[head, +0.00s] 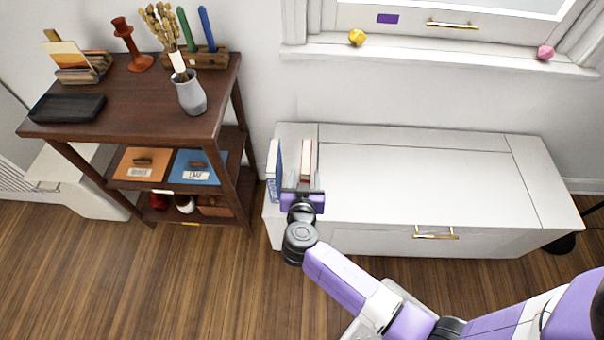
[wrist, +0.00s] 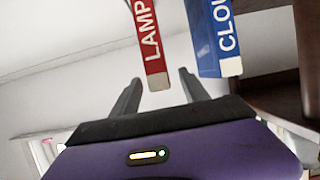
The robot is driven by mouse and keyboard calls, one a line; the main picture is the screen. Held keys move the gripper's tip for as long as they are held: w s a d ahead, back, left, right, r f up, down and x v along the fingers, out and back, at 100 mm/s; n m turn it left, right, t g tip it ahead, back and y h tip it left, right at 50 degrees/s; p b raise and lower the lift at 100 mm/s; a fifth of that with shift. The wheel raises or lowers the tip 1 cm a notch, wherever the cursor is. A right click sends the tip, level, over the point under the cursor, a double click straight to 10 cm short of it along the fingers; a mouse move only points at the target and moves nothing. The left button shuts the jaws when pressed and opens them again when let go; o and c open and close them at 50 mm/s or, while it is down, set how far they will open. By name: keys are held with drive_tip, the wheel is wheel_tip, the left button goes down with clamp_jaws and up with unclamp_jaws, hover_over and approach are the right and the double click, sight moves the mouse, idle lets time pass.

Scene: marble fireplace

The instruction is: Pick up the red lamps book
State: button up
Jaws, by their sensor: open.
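The red lamps book (head: 306,158) stands on the left end of the white bench. In the wrist view its red spine (wrist: 148,38) reads "LAMP", with the rest cut off by the frame's top. My gripper (head: 302,186) is at the near end of this book. In the wrist view my gripper (wrist: 160,78) is open, with the book's end lined up between its two fingertips. I see no clear contact. A blue book (head: 275,163) reading "CLOU" stands to the left in the head view; in the wrist view it (wrist: 212,38) is beyond the right finger.
The white bench (head: 420,180) is bare to the right of the books. A dark wooden shelf unit (head: 130,100) with a vase (head: 190,93), a black case (head: 67,107) and drawers stands at left. Two small balls lie on the windowsill (head: 450,55).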

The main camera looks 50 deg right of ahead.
drive_tip(key=shift+x, duration=1.25)
drive_tip(key=shift+p+x, duration=0.3)
drive_tip(key=shift+x, duration=2.35)
drive_tip(key=shift+s, duration=0.1)
clamp_jaws()
